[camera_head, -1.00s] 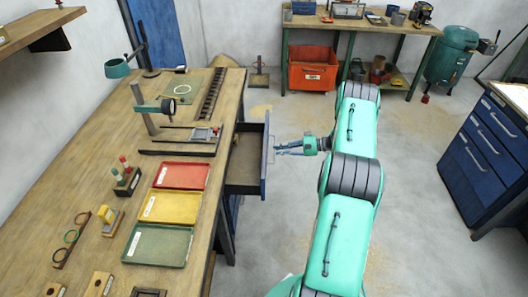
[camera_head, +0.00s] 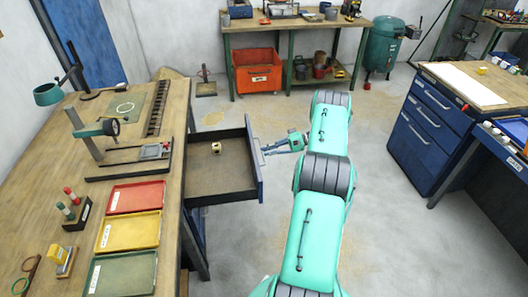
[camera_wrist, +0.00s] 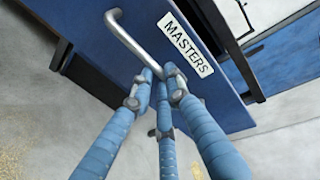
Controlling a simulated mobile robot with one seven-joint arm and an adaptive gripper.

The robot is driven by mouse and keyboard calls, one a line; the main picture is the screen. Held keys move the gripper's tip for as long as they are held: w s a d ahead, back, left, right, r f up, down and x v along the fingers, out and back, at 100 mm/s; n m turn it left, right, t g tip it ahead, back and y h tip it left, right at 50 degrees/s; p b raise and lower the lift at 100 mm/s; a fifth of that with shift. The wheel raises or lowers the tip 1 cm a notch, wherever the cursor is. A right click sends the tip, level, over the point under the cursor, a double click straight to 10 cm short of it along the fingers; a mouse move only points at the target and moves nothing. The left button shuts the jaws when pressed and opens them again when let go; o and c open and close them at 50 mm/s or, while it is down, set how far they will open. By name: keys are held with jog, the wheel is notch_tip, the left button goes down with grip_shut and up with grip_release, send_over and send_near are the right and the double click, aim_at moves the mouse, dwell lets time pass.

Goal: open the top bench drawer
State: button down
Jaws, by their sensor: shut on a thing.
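The top bench drawer (camera_head: 216,176) stands pulled out from the right side of the wooden workbench, its inside in plain view. A small yellowish object (camera_head: 216,147) lies inside it. In the wrist view, the blue drawer front (camera_wrist: 205,100) bears a white label reading MASTERS (camera_wrist: 186,45) and a grey metal bar handle (camera_wrist: 135,42). My gripper (camera_wrist: 158,82) has its blue fingers closed on the lower end of that handle. In the head view, my gripper (camera_head: 268,149) is at the outer side of the drawer front, and the handle itself is mostly hidden.
Red (camera_head: 134,197), yellow (camera_head: 128,231) and green (camera_head: 122,273) trays lie on the bench beside the drawer. An orange crate (camera_head: 257,72) sits under the back table. A blue cabinet (camera_head: 428,130) stands at the right. Open floor lies between the drawer and that cabinet.

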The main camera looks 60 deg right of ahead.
jog(key=c, duration=1.7)
grip_release()
jog(key=shift+o, duration=0.2)
jog(key=v, duration=1.2)
jog(key=shift+w, duration=0.1)
